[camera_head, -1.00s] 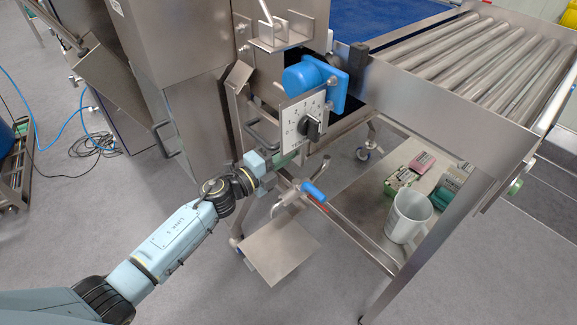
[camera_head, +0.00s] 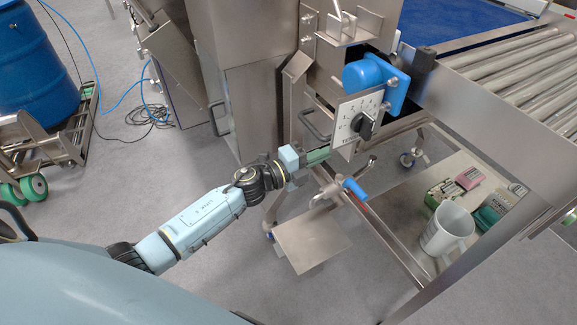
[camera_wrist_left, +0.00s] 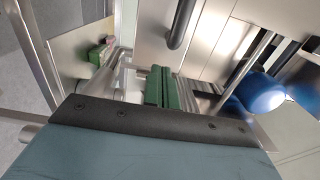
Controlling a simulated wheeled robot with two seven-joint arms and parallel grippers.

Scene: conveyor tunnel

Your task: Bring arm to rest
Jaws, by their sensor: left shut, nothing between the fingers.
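My left arm comes in from the left in the head view. Its gripper (camera_head: 319,156) is just below and left of the dial plate (camera_head: 352,121) with the black knob (camera_head: 363,125). In the left wrist view the green fingers (camera_wrist_left: 163,87) lie side by side, shut with nothing between them. Whether the fingertips touch the machine frame behind them cannot be told. My right gripper is not in view.
A blue motor (camera_head: 369,74) sits above the dial. A blue-handled lever (camera_head: 355,189) and a metal plate (camera_head: 312,240) are below the gripper. The roller conveyor (camera_head: 510,65) is at right. A white mug (camera_head: 447,229) stands on the lower shelf.

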